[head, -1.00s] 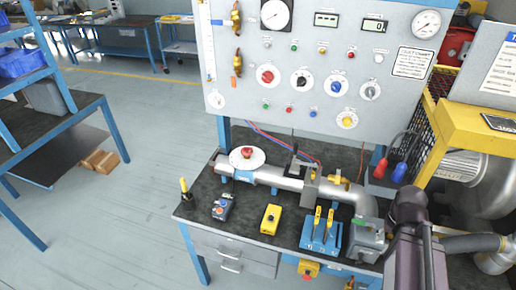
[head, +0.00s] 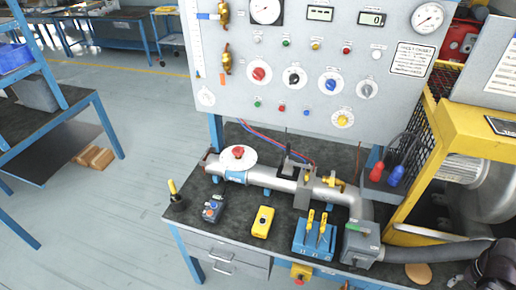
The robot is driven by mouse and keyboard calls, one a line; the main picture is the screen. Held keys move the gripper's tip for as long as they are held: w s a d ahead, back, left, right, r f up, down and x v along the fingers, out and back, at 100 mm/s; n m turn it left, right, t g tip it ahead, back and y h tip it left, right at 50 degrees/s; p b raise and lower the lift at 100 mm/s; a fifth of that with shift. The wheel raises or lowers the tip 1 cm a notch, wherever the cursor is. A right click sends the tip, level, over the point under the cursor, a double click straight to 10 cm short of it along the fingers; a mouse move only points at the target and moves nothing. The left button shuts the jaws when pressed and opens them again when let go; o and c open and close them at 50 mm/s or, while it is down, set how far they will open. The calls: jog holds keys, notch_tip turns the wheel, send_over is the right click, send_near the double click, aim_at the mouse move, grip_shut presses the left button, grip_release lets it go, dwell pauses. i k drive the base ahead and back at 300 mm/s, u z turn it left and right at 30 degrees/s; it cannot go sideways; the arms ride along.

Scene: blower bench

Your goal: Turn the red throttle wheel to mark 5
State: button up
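The red throttle wheel (head: 238,153) is a small red hub on a round white dial, on top of the left end of the silver pipe (head: 270,178) on the bench. The dial's marks are too small to read, so I cannot tell its setting. A dark part of my arm, perhaps my gripper (head: 488,270), shows at the lower right edge, cut off by the frame. It is well to the right of the wheel and apart from it. Its fingers cannot be made out.
An upright panel (head: 222,100) with gauges, displays and several knobs, one red (head: 260,73), stands behind the pipe. A blue-grey box (head: 213,208), a yellow box (head: 263,222) and a blue block (head: 314,240) with yellow handles sit in front. A yellow-framed blower (head: 460,90) stands right.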

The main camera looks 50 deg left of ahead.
aim_at(238, 149)
jog(key=z, duration=0.55)
jog(key=k, duration=1.15)
jog(key=u, duration=1.7)
jog(key=i, duration=0.6)
jog(key=z, duration=0.2)
